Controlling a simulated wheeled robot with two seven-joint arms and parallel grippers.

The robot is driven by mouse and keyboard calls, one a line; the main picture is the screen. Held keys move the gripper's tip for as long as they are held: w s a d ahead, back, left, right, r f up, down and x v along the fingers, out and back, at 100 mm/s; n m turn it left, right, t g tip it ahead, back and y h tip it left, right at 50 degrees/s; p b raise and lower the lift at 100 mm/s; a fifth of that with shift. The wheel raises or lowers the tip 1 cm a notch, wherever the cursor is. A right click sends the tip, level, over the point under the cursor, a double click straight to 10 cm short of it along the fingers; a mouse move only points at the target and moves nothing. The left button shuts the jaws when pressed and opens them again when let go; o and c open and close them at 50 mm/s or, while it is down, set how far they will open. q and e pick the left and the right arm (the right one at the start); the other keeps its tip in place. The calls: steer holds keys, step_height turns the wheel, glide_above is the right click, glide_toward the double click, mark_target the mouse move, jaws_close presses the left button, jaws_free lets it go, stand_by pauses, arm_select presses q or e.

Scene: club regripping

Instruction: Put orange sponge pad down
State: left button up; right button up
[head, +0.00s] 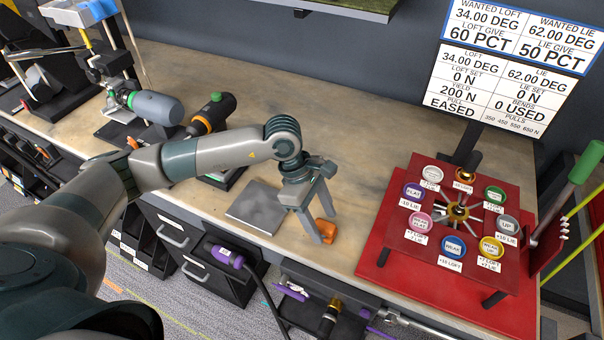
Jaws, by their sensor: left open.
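The orange sponge pad (326,231) rests on the wooden workbench near its front edge. My left gripper (322,228) points down at it with its fingers apart. One finger is in front of the pad and hides part of it; I cannot tell whether the finger touches it. A flat grey metal plate (257,207) lies on the bench just left of the gripper. My right gripper is not in view.
A red fixture (448,282) with several round labelled buttons stands to the right. Display boards (499,85) rise behind it. Power tools (157,107) stand at the back left. The bench behind the gripper is clear.

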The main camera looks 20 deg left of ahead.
mark_target(323, 222)
arm_select(q)
steer(key=b+v, duration=0.7)
steer(key=v, duration=0.8)
steer(key=shift+r, duration=0.35)
